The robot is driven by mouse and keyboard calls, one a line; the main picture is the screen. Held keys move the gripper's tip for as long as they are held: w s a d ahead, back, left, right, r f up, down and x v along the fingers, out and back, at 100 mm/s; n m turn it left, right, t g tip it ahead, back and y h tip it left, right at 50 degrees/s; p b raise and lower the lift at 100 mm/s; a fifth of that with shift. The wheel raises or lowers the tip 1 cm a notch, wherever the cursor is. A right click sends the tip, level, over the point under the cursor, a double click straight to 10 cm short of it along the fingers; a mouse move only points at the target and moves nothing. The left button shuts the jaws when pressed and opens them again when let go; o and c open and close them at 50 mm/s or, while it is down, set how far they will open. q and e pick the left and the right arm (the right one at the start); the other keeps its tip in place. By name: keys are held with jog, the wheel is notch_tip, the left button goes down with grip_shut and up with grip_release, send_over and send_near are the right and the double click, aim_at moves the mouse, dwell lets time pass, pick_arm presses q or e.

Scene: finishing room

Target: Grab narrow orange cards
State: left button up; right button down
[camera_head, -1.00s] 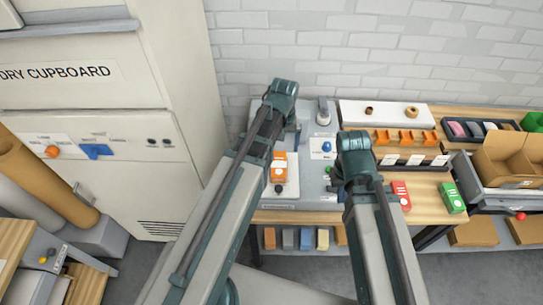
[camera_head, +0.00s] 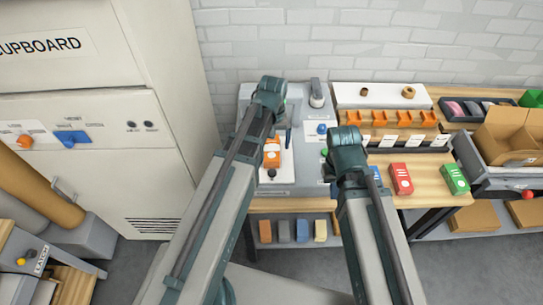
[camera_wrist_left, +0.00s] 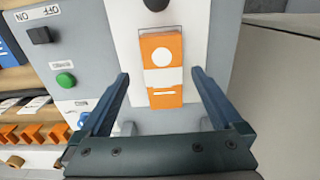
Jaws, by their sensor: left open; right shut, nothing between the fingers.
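A narrow orange card pack with a white dot and a white band (camera_head: 272,155) sits on the white plate of the grey machine. It also shows in the left wrist view (camera_wrist_left: 161,72), upright in the picture and centred between the fingers. My left gripper (camera_wrist_left: 160,76) is open, with one finger on each side of the pack and visible gaps to it. In the head view its wrist (camera_head: 268,95) is over the machine. My right gripper (camera_head: 349,165) is at the machine's right edge; it is shut and empty, its fingertips mostly hidden by the arm.
Blue (camera_head: 376,175), red (camera_head: 401,179) and green (camera_head: 454,179) packs lie on the wooden bench right of my right arm. An orange rack (camera_head: 390,118) stands behind. The machine has a dark knob (camera_wrist_left: 155,4) by the pack and a green button (camera_wrist_left: 65,80).

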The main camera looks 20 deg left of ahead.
aim_at(272, 149)
pick_arm(q)
jog(key=f+b, duration=0.3)
jog(key=w+f+b, duration=0.1)
jog(key=f+b, duration=0.1)
jog(key=shift+a+f, duration=0.2)
jog(key=shift+a, duration=0.15)
jog(key=shift+r, duration=0.1)
jog(key=shift+c, duration=0.2)
grip_shut()
